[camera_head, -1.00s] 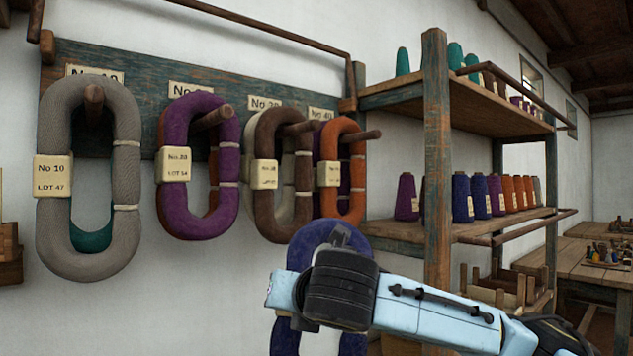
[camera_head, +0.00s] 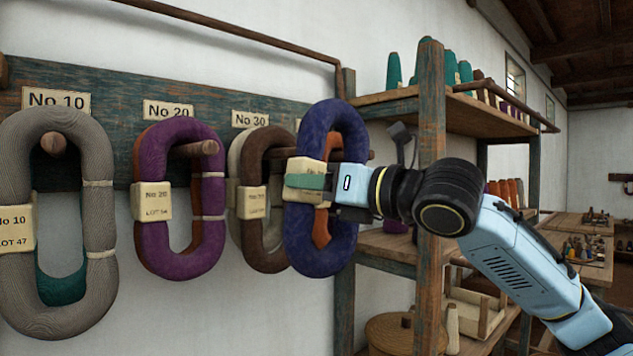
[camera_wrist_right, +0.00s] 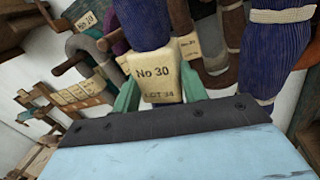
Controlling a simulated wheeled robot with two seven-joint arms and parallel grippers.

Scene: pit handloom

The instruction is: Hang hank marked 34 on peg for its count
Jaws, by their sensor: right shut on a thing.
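The dark blue hank (camera_head: 348,225) hangs upright from my right gripper (camera_head: 312,183). In the right wrist view the gripper's green fingers (camera_wrist_right: 158,92) are shut on its cream tag (camera_wrist_right: 158,72), which reads No 30, LOT 34. In the head view the hank is in front of the rack's right end and overlaps an orange hank (camera_head: 321,232). I cannot tell whether any peg passes through it. My left gripper is not in view.
A grey hank (camera_head: 20,290) hangs under the No 10 label and a purple hank (camera_head: 180,262) under No 20, their pegs jutting forward. A wooden shelf (camera_head: 431,100) with cones stands close to my right arm. A round basket (camera_head: 395,335) is below.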

